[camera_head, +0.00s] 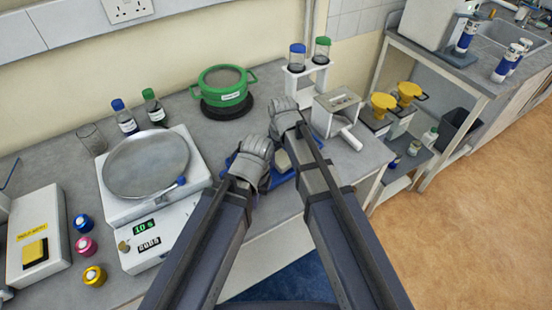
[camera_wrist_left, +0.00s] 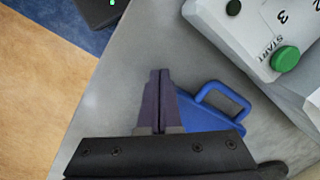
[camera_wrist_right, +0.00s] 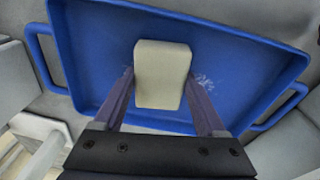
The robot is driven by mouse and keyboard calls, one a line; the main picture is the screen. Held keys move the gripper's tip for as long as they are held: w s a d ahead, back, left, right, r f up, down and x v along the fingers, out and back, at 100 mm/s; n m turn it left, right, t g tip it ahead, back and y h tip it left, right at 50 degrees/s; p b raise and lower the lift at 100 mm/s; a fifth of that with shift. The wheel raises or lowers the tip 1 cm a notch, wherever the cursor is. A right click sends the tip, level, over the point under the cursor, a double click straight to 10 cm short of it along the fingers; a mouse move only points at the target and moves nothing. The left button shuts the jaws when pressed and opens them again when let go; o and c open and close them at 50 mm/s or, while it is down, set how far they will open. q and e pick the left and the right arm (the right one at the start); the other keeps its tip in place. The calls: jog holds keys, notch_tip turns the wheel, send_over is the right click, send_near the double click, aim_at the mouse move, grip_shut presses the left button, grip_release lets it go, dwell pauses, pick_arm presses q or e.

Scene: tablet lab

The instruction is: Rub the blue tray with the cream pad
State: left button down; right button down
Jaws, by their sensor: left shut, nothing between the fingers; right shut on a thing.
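The blue tray (camera_wrist_right: 240,70) lies flat on the grey bench, with a loop handle at each end. In the head view the tray (camera_head: 283,178) is partly hidden by my arms. My right gripper (camera_wrist_right: 160,83) is shut on the cream pad (camera_wrist_right: 160,60), over the tray's inside; I cannot tell whether the pad touches it. The pad also shows in the head view (camera_head: 283,160). Pale specks mark the tray beside the pad. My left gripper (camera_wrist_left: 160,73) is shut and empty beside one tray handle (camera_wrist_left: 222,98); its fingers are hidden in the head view.
A balance (camera_head: 190,145) with a round pan stands left of the tray. A green pot (camera_head: 225,88) is behind, and a white device with a lever (camera_head: 335,112) stands close on the right. The bench's front edge is near the tray.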

jog(key=shift+w+d, duration=0.4)
jog(key=shift+d, duration=0.2)
pick_arm(q)
jog(key=shift+r, duration=0.15)
pick_arm(e)
jog(key=shift+r, duration=0.1)
